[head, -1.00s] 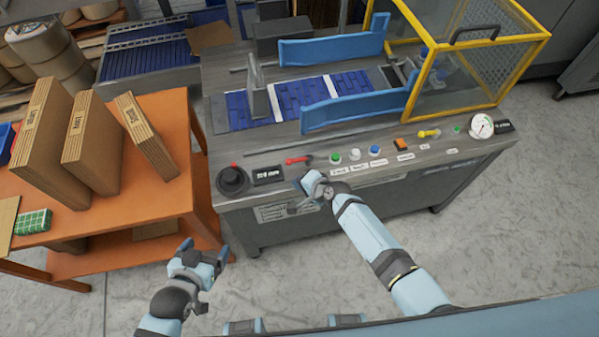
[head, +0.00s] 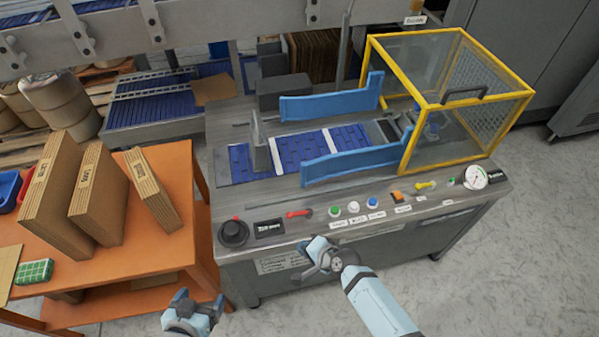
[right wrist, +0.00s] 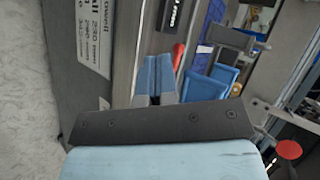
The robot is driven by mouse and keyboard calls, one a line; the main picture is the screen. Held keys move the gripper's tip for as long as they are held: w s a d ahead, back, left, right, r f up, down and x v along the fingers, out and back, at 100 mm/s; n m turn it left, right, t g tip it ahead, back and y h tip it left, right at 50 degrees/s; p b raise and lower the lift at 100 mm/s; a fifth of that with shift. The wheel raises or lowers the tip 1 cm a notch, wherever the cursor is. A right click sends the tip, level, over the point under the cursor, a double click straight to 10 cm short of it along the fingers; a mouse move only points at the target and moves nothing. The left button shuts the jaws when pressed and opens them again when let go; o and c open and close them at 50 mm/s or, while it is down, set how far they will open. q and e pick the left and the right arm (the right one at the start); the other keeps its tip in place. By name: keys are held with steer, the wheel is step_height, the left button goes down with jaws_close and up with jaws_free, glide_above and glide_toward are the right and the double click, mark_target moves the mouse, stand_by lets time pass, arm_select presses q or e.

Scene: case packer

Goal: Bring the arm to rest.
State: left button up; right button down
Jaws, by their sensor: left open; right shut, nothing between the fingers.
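My right gripper (head: 312,248) is shut and empty, just in front of the case packer's control panel, below the red lever (head: 299,213). In the right wrist view its blue fingers (right wrist: 155,78) are together, with the panel's front face beyond them. It looks apart from the panel, but the exact gap cannot be told. My left gripper (head: 198,300) is open and empty, low in the head view, in front of the orange table (head: 165,262). Most of my left arm is out of the picture.
The panel carries a black knob (head: 233,233), a green button (head: 335,211) and a gauge (head: 475,176). A yellow-framed guard (head: 402,150) stands at the right of the machine. Flat cartons (head: 98,195) stand on the orange table. Grey floor (head: 530,250) is clear at right.

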steer(key=s+d+r+n+t+h, duration=0.1)
steer(key=s+d+r+n+h, duration=0.1)
steer(key=s+d+r+n, duration=0.2)
steer(key=s+d+r+n+t+h, duration=0.2)
steer(key=s+d+r+n, duration=0.3)
steer(key=s+d, duration=0.6)
steer(key=n, duration=0.2)
steer(key=shift+n+h, duration=0.3)
